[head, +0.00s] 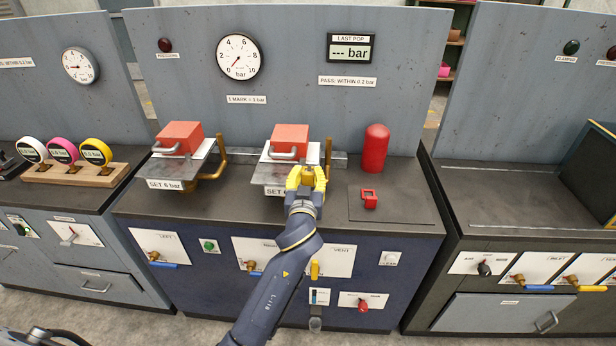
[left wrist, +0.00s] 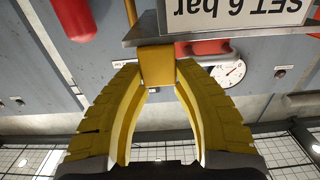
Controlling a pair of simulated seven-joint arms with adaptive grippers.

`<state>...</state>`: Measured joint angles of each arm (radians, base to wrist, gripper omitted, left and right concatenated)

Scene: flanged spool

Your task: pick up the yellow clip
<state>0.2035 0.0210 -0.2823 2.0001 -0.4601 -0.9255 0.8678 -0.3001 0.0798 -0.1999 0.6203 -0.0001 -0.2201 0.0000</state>
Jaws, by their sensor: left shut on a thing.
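My left gripper (head: 306,180) has yellow fingers and is at the front right corner of the middle press-like stand, beside its "SET 6 bar" label. In the left wrist view the two fingers (left wrist: 158,85) close on a small yellow block, the yellow clip (left wrist: 157,66). The clip's upper end is at the edge of the metal plate (left wrist: 145,35); I cannot tell if it touches the plate. In the head view the clip (head: 307,174) is mostly hidden between the fingers. My right gripper is not in view.
Red blocks (head: 290,138) top both stands. A brass pipe (head: 328,160) rises just right of my gripper. A red cylinder (head: 375,148) and a small red padlock-like part (head: 369,198) stand to the right. The bench top (head: 410,205) is clear near its right front edge.

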